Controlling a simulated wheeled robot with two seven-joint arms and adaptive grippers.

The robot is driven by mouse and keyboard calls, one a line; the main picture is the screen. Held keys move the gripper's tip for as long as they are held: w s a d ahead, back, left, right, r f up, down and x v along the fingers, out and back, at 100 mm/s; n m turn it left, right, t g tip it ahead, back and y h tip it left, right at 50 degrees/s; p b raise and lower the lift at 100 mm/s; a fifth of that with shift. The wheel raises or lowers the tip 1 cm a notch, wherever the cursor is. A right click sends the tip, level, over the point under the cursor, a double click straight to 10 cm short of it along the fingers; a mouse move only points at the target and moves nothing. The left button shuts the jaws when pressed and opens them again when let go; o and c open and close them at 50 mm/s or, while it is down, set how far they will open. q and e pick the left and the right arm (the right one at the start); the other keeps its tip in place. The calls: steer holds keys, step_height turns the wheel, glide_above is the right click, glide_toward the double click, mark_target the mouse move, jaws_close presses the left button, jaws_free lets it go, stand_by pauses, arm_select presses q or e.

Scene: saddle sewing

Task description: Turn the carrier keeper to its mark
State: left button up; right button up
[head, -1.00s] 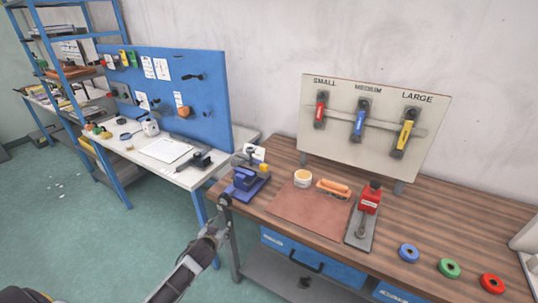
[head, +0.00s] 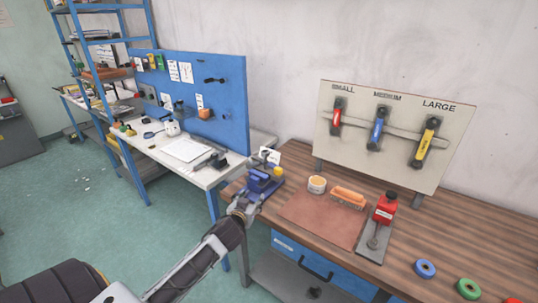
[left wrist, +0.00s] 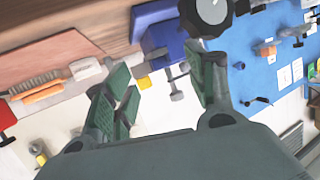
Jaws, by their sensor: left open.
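A blue device (head: 260,181) stands at the left end of the wooden bench, with a small yellow part (head: 278,172) beside it. In the left wrist view the blue body (left wrist: 160,32) shows near the top, with a dark round knob (left wrist: 206,14) bearing a pale mark next to it. I cannot tell for sure which part is the keeper. My left gripper (head: 246,203) is at the bench's left front edge, close to the blue device. My right gripper is not in view.
On the wooden bench (head: 455,245) are a brown mat (head: 310,222), a white tub (head: 317,184), an orange-handled brush (head: 348,196) and a red tool (head: 385,207) on a grey plate. A SMALL/MEDIUM/LARGE board (head: 398,170) stands behind. Blue (head: 425,268) and green (head: 468,288) rings lie right.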

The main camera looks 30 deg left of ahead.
mark_target(264, 155)
arm_select(q)
steer(key=w+a+r+t+h, duration=0.1)
steer(key=w+a+r+t, duration=0.2)
steer(key=r, duration=0.6)
steer(key=w+t, duration=0.1)
steer(key=w, duration=0.1)
steer(key=shift+w+m, duration=0.3)
steer(key=shift+w, duration=0.05)
steer(key=shift+w+f, duration=0.1)
steer(key=shift+w, duration=0.05)
steer(key=shift+w+a+p, duration=0.3)
steer(key=shift+w+a, duration=0.1)
steer(key=shift+w, duration=1.8)
steer(key=shift+w+a+p, duration=0.25)
steer(key=shift+w+a, duration=0.1)
steer(key=shift+w, duration=1.9)
steer(key=shift+w+a+p, duration=0.3)
steer(key=shift+w+a, duration=0.1)
steer(key=shift+w, duration=1.8)
steer(key=shift+c, duration=0.3)
jaws_close()
